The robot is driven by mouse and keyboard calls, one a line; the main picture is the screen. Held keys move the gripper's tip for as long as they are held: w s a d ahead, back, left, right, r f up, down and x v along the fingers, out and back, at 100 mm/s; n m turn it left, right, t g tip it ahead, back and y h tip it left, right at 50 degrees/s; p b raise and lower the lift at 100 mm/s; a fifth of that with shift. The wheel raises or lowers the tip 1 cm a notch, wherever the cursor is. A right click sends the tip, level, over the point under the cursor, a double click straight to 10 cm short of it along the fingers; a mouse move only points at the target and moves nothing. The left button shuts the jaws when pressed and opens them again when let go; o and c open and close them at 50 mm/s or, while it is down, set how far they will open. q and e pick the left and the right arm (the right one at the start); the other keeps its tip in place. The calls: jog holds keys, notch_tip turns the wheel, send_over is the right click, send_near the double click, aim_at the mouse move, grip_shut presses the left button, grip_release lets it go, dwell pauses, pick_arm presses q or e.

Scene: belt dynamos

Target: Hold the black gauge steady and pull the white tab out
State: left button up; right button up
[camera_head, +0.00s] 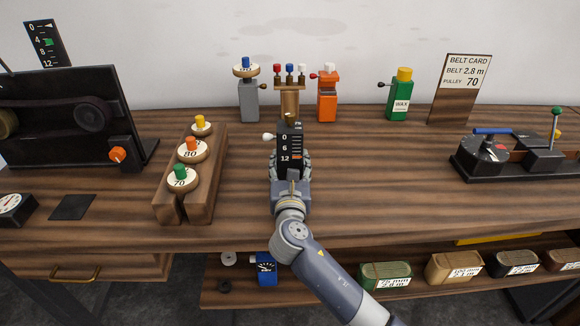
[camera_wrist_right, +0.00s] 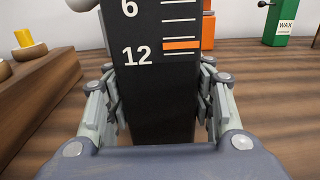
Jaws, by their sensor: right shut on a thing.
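The black gauge (camera_head: 290,143) stands upright on the table in the middle of the head view, with white marks 0, 6 and 12 and an orange bar near 12. It fills the middle of the right wrist view (camera_wrist_right: 160,85). A white tab (camera_head: 268,137) with a rounded end sticks out from its upper left side; only part of this tab (camera_wrist_right: 82,4) shows in the wrist view. My right gripper (camera_head: 291,162) is shut on the lower part of the gauge, with a finger on each side (camera_wrist_right: 160,100). My left gripper is not in view.
A wooden block with numbered pulleys (camera_head: 190,165) stands left of the gauge. Behind it are a grey bottle (camera_head: 248,100), a wooden peg stand (camera_head: 290,103) and an orange dispenser (camera_head: 327,100). A green wax can (camera_head: 399,100) is farther right.

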dwell(0.4)
jog(key=shift+f, duration=0.3)
jog(key=shift+f, duration=0.15)
dwell(0.4)
dwell(0.8)
jog(key=shift+f, duration=0.1)
